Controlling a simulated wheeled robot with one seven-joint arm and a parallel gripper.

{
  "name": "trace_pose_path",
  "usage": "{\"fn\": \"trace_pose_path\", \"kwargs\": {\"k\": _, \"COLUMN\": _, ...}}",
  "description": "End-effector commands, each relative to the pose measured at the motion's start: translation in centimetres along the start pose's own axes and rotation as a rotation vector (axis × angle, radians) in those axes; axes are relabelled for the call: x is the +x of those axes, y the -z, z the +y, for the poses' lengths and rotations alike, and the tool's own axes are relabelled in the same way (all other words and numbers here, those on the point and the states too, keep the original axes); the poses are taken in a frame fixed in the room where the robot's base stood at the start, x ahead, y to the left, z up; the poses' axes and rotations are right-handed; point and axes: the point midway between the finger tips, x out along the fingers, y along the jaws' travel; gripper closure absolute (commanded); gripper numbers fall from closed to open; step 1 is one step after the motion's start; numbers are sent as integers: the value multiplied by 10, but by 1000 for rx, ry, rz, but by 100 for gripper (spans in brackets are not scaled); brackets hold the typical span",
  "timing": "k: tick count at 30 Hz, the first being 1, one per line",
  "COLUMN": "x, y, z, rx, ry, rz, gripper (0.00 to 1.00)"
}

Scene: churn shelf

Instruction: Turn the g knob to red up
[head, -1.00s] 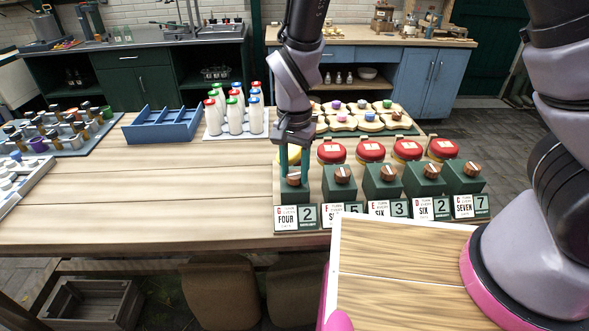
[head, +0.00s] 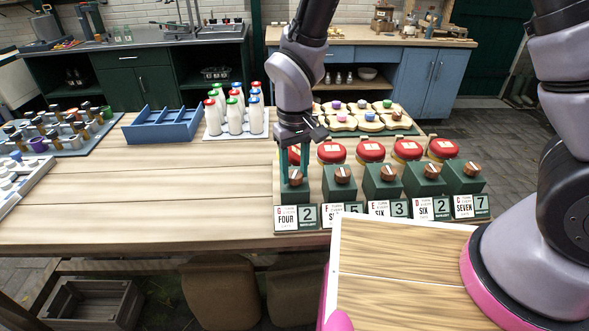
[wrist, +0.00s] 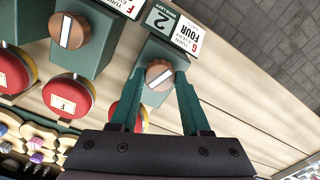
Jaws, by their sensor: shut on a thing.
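The g station is the leftmost green box, with a sign (head: 286,218) reading "G" and "FOUR" and a "2" plate (head: 307,216). Its round wooden knob (head: 296,179) has a pale line across its face; the knob also shows in the wrist view (wrist: 159,74), the line slanted there. My gripper (head: 295,174) reaches down from above, its two green fingers shut on opposite sides of the knob. In the wrist view, the fingers (wrist: 159,78) flank the knob. The g station's dome is mostly hidden behind my gripper; a bit of red (wrist: 143,116) shows between the fingers.
Several similar stations stand to the right, each with a wooden knob (head: 342,174) and red dome (head: 331,152). Milk bottles (head: 235,116) and a blue divided tray (head: 162,124) stand left. The table's left front (head: 140,195) is clear.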

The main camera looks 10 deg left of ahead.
Motion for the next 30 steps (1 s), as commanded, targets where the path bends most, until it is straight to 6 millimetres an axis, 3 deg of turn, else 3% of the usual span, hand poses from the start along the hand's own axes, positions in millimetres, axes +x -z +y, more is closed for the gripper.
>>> {"fn": "trace_pose_path", "kwargs": {"k": 15, "x": 0, "y": 1, "z": 0, "rx": -323, "ry": 1, "rz": 2, "gripper": 100}}
{"fn": "trace_pose_path", "kwargs": {"k": 30, "x": 0, "y": 0, "z": 0, "rx": -378, "ry": 0, "rz": 1, "gripper": 100}}
